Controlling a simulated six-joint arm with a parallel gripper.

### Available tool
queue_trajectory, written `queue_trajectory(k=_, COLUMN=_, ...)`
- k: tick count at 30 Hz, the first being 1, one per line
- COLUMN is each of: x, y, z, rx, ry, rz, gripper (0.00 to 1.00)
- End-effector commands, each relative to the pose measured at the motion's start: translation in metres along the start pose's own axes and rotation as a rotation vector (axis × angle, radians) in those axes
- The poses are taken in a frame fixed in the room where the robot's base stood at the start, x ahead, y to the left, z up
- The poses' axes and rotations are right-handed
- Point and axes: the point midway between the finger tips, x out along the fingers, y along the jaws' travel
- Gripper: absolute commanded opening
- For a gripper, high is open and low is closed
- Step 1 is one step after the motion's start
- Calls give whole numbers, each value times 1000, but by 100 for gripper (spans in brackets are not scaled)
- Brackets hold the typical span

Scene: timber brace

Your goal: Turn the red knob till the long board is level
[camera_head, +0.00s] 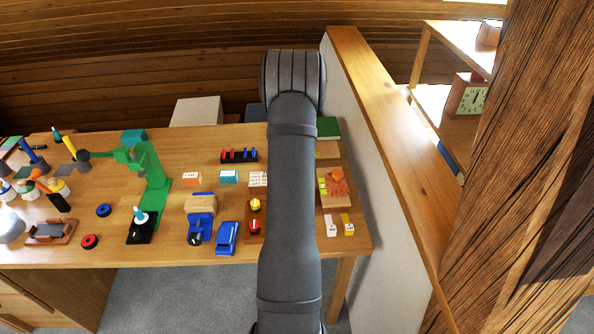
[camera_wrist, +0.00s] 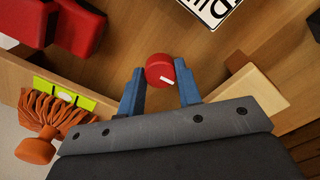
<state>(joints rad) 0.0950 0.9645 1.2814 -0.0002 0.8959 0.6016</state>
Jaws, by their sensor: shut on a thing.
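In the wrist view the round red knob (camera_wrist: 157,66), with a short white mark on its face, sits between the two blue fingers of my gripper (camera_wrist: 160,71). The fingers are shut on its sides. In the head view my dark arm comes down across the bench and hides my gripper. A red round knob (camera_head: 255,227) shows there beside the arm, below a yellow one (camera_head: 255,204); I cannot tell whether it is the one held. I cannot make out for sure which piece is the long board, or its tilt.
Near my gripper in the wrist view are red blocks (camera_wrist: 80,28), a yellow-green piece (camera_wrist: 62,92), an orange brush-like thing (camera_wrist: 50,125) and a printed card (camera_wrist: 212,10). The bench (camera_head: 180,145) holds a green stand (camera_head: 150,170) and blue tools (camera_head: 227,238). A partition (camera_head: 360,200) stands right.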

Motion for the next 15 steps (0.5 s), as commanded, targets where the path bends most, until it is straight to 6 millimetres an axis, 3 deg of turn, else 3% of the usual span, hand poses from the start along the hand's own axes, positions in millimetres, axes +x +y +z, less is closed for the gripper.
queue_trajectory(k=15, x=-1, y=1, z=0, rx=-487, ry=1, rz=-1, gripper=9)
